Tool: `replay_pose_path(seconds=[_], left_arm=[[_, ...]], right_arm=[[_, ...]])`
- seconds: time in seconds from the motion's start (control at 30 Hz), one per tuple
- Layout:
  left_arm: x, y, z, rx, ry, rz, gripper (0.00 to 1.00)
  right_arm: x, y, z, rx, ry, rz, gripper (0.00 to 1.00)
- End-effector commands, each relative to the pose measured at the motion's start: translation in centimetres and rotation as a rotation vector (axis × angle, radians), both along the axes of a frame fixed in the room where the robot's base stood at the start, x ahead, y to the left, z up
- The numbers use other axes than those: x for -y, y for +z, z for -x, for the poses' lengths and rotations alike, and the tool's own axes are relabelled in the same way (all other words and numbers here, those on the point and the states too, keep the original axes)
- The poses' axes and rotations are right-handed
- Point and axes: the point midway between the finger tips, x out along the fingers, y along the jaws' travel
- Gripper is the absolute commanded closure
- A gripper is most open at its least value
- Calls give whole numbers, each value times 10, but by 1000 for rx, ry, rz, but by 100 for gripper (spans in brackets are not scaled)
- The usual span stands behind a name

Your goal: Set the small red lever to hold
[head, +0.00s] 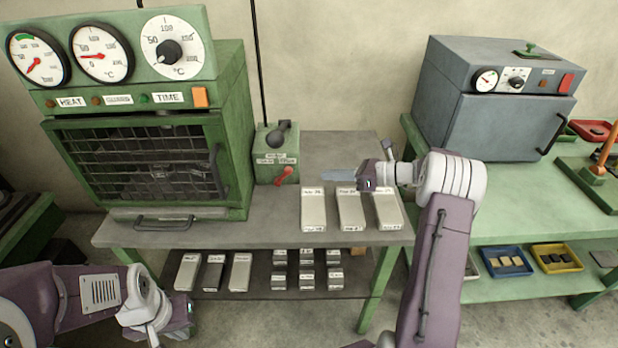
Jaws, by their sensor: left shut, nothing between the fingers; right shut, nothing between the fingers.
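The small red lever (284,176) is on the front of a small green box (263,172) beside the large green oven. Its handle slants from upper right down to lower left. White labels sit just above it, too small to read surely. My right gripper (328,175) is shut and empty, its fingers pointing left at the lever from a short way to its right, apart from it in the picture. My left gripper (182,318) is shut and empty, low in front of the bench, far from the lever.
The green oven (228,110) stands left of the box. Several pale blocks (313,209) stand on the grey bench (265,225) below my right gripper. More blocks lie on the lower shelf. A grey oven (500,125) stands on a green table at right.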

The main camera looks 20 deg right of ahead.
Motion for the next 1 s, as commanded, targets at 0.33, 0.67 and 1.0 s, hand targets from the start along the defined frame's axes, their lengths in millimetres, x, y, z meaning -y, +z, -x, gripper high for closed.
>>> replay_pose_path(seconds=[0.33, 0.67, 1.0], left_arm=[[0, -3, 0, 1, 0, 0, 100], [0, -11, 0, 1, 0, 0, 100], [0, -16, 0, 1, 0, 0, 100]], right_arm=[[11, -5, 2, -3, -22, 0, 100], [-24, -19, -22, -4, -17, 1, 100], [-64, -31, -52, -3, -20, 1, 100]])
